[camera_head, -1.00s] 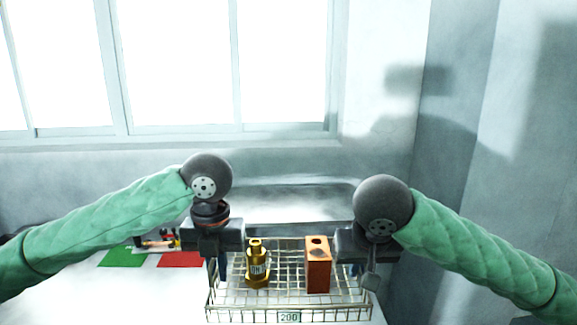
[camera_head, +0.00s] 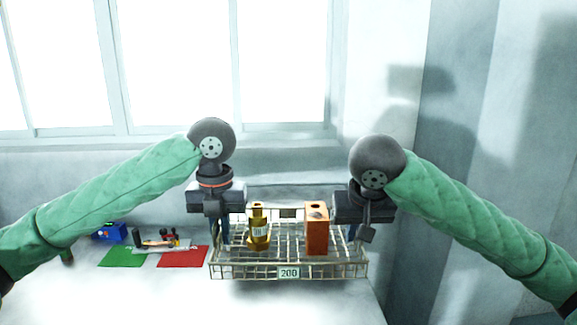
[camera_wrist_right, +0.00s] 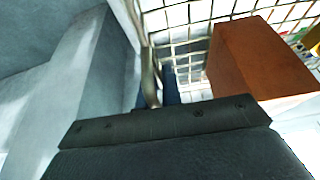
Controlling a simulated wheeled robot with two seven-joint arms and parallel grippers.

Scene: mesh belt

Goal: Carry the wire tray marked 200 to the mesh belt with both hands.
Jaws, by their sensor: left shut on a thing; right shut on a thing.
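The wire tray marked 200 (camera_head: 250,271) is held level between my two grippers in the head view, with its number tag on the front side. It carries a brass bottle-like part (camera_head: 258,232) on the left and an orange-brown block (camera_head: 317,235) with a hole in its top on the right. My left gripper (camera_head: 222,232) is shut on the tray's left side. My right gripper (camera_head: 355,228) is shut on the tray's right side. The right wrist view shows the tray's mesh (camera_wrist_right: 185,30) and the block (camera_wrist_right: 250,65) close by. I cannot make out the mesh belt.
A white table (camera_head: 150,295) lies below. On its left are a green mat (camera_head: 122,257), a red mat (camera_head: 183,258), a holder with small tools (camera_head: 160,243) and a blue box (camera_head: 109,231). A window wall stands behind and a grey wall is to the right.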

